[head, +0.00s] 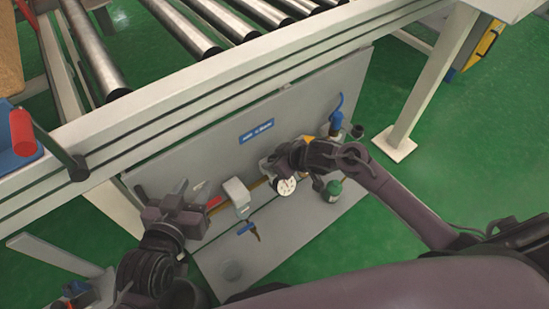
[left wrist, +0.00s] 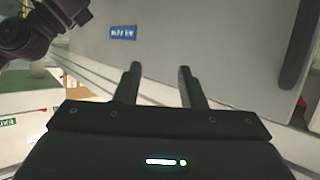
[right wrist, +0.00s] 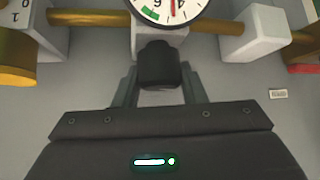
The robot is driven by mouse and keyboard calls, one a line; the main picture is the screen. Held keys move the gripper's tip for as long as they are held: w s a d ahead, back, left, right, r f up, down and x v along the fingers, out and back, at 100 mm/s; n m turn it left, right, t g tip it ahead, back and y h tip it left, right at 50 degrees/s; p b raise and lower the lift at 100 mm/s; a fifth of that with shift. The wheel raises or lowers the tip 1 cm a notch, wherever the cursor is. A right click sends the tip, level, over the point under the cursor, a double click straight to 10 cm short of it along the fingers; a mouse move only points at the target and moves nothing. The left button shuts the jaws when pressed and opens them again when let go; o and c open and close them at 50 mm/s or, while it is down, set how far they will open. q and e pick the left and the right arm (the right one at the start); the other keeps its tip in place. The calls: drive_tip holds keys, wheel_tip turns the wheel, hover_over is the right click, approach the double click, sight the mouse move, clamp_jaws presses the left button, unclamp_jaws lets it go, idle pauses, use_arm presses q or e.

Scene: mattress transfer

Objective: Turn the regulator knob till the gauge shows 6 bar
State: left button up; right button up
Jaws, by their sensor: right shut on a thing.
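The regulator knob (right wrist: 158,66) is a dark cylinder in the right wrist view. My right gripper (right wrist: 159,80) is shut on it, a finger on each side; the gripper shows in the head view (head: 270,168) at the panel, where it hides the knob. The round white gauge (head: 286,186) is beside it. In the right wrist view the gauge (right wrist: 165,8) is cut off at the top; a red needle points between the partly seen 6 and 4, and its exact reading cannot be told. My left gripper (left wrist: 158,82) is open and empty in front of the panel's left part.
The grey panel (head: 190,163) carries a blue sign (head: 257,131), brass piping (right wrist: 90,18), a white box (head: 236,192), a blue-handled valve (head: 247,228) and a green-topped fitting (head: 332,187). The roller conveyor (head: 95,50) stands behind and above.

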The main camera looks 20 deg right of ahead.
drive_tip(key=shift+r+m+t+h+p, duration=0.1)
drive_tip(key=shift+m+t+h+p, duration=0.3)
drive_tip(key=shift+m+h+p, duration=0.5)
drive_tip(key=shift+m+t+h+p, duration=0.3)
drive_tip(key=shift+m+h+p, duration=0.45)
drive_tip(key=shift+m, duration=0.55)
use_arm(q)
drive_tip(key=s+a+f+g+y, duration=0.3)
drive_tip(key=s+a+f+g, duration=0.2)
drive_tip(key=s+f+g, duration=0.3)
drive_tip(key=shift+s+f+y+p, duration=0.3)
drive_tip(key=shift+s+f+p, duration=0.05)
drive_tip(key=shift+s+f, duration=0.9)
use_arm(e)
drive_tip(key=shift+m+h, duration=0.35)
drive_tip(key=shift+m, duration=0.25)
use_arm(q)
drive_tip(key=shift+f, duration=0.15)
drive_tip(key=shift+w, duration=0.15)
use_arm(e)
drive_tip(key=o, duration=1)
